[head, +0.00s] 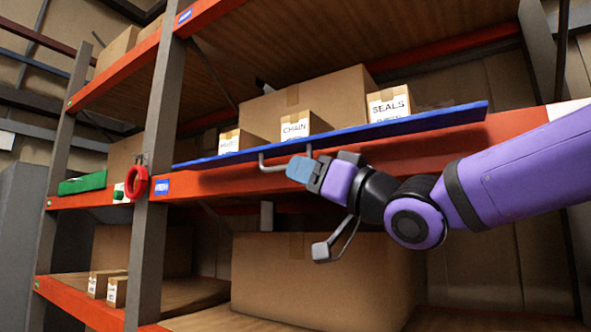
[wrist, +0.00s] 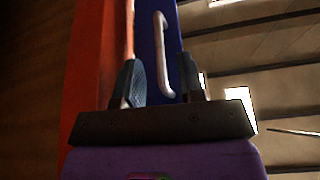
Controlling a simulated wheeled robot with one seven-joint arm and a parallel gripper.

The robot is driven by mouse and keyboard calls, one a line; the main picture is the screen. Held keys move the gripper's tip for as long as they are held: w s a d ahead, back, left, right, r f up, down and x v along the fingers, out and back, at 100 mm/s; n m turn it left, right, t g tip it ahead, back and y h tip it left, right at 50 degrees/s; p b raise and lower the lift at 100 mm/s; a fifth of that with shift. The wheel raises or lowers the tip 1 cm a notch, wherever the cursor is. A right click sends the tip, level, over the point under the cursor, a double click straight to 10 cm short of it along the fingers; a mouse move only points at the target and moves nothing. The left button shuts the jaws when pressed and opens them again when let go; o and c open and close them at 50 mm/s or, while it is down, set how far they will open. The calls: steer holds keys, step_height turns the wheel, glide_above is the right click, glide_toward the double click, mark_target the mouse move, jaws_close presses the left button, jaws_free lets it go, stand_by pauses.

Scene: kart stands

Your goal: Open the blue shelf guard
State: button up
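The blue shelf guard (head: 400,126) is a long, thin blue panel along the front of the middle shelf, above the red beam. I cannot tell how far it is tilted. Its grey bar handle (head: 265,161) sticks out from the guard's left half. My gripper (head: 301,169) is at the right end of the handle. In the wrist view the fingers of my gripper (wrist: 161,62) are apart, with the pale handle (wrist: 158,24) between them and the blue guard (wrist: 148,60) behind. Contact between fingers and handle is not clear.
Cartons labelled CHAIN (head: 297,128) and SEALS (head: 388,104) stand behind the guard, with a large carton (head: 318,92) further back. A grey post (head: 160,130) with a red ring (head: 136,182) stands left. A large box (head: 320,280) fills the lower shelf beneath my arm.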

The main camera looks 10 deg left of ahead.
steer(key=shift+x, duration=1.3)
jaws_close()
steer(key=shift+r+m, duration=0.1)
steer(key=shift+m, duration=0.2)
steer(key=shift+s+a+r+m+t+h, duration=0.15)
steer(key=shift+m+t, duration=0.1)
steer(key=shift+m, duration=0.25)
steer(key=shift+s+d+r+m+t+h, duration=0.1)
steer(key=shift+r+m+t+h, duration=0.15)
steer(key=shift+m, duration=0.25)
steer(key=shift+s+a+r+m+t+h, duration=0.15)
steer(key=shift+m+t, duration=0.15)
steer(key=shift+m, duration=0.2)
jaws_free()
steer(key=shift+d, duration=0.1)
steer(key=shift+d+f, duration=0.1)
steer(key=v, duration=1)
steer(key=shift+d+f, duration=0.2)
steer(key=shift+d, duration=0.05)
